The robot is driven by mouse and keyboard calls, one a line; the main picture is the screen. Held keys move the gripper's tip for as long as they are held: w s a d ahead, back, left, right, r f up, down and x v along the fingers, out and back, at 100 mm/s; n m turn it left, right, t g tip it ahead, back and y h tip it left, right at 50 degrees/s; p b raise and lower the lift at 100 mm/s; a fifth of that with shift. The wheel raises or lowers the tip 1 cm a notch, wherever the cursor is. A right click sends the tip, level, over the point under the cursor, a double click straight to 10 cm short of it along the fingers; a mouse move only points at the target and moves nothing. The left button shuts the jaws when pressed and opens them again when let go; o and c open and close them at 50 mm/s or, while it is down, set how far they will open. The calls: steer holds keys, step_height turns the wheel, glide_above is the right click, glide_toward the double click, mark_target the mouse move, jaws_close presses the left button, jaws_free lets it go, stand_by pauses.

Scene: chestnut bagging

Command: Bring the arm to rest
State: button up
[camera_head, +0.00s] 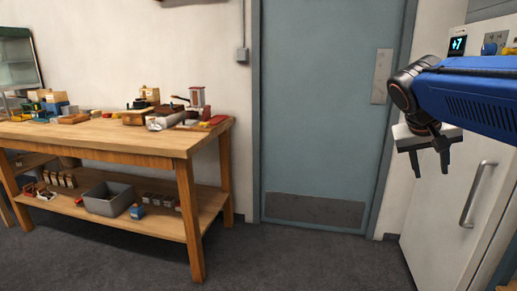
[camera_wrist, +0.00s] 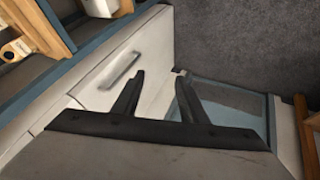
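My gripper (camera_head: 430,164) is at the upper right of the head view, at the end of my blue arm, with its fingers pointing down. The two dark fingers stand apart with nothing between them. In the wrist view my gripper (camera_wrist: 158,88) also shows both fingers apart and empty. It hangs in the air in front of a white cabinet (camera_head: 452,205) with a metal handle. No chestnuts or bag can be made out in either view.
A wooden workbench (camera_head: 100,138) with tools and small items stands at the left. A grey bin (camera_head: 108,198) sits on its lower shelf. A blue-grey door (camera_head: 322,110) is in the back wall. The dark carpet (camera_head: 300,262) in front is clear.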

steer(key=s+a+f+n+y, duration=0.2)
steer(key=s+a+f+y, duration=0.1)
steer(key=s+a+f, duration=0.4)
steer(key=s+a+f+n+t+y, duration=0.1)
steer(key=s+a+f, duration=0.5)
steer(key=s+f, duration=0.6)
step_height(320, 180, down, 3)
steer(key=shift+a+f+n+y, duration=0.1)
steer(key=shift+a+n+y, duration=0.4)
steer(key=shift+y, duration=0.7)
